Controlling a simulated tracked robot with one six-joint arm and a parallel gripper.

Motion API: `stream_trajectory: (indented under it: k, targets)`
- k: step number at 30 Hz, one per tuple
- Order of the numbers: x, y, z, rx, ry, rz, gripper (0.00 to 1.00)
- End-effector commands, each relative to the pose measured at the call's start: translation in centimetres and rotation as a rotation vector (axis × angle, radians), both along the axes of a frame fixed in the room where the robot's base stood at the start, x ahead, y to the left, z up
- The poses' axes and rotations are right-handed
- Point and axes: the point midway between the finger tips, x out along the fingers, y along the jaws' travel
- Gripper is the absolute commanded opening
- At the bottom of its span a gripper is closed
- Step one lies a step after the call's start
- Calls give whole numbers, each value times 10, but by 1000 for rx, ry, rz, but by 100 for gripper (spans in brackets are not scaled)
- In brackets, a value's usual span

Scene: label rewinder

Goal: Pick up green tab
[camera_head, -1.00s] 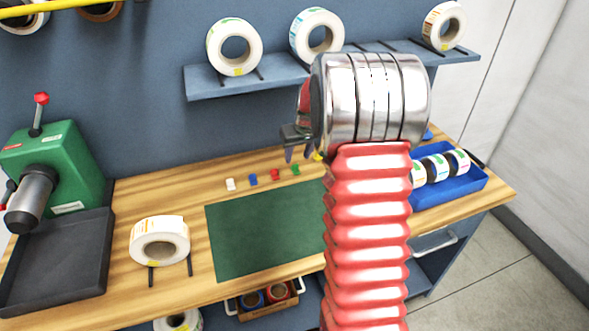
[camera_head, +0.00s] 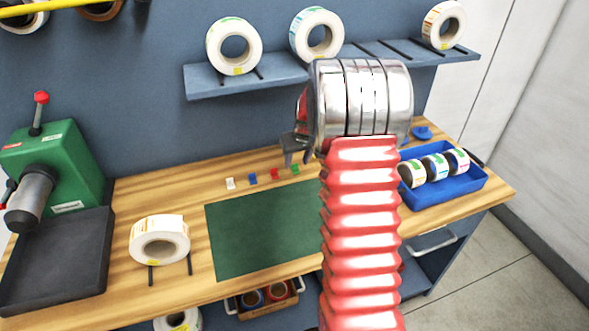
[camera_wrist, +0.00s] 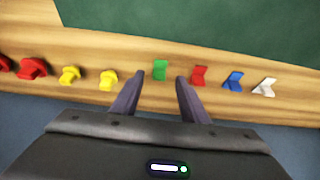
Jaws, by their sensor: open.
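The green tab (camera_wrist: 160,70) stands on the wooden bench in the wrist view, just beyond and between my open fingertips. In the head view the green tab (camera_head: 295,169) is small, behind the green mat and just right of the red tab. My gripper (camera_wrist: 157,82) is open and empty, with its two dark fingers spread to either side of the tab's line. In the head view my gripper (camera_head: 296,156) is partly hidden by my own wrist and sits close above the tab.
A red tab (camera_wrist: 198,76), a blue tab (camera_wrist: 233,81) and a white tab (camera_wrist: 264,87) stand to the right. Yellow pieces (camera_wrist: 108,80) and red ones (camera_wrist: 33,68) stand to the left. The green mat (camera_head: 265,230) is bare. A blue tray (camera_head: 455,190) holds rolls.

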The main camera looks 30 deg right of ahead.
Motion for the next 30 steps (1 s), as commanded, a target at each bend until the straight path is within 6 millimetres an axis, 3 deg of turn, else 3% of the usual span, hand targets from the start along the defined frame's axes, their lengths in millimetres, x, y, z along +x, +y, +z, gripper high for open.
stream_trajectory:
  k: [9, 26, 30]
  targets:
    - [12, -4, -30, 2, 1, -1, 41]
    - [12, -5, -31, 0, 0, -1, 41]
    - [12, -5, -31, 0, 0, -1, 31]
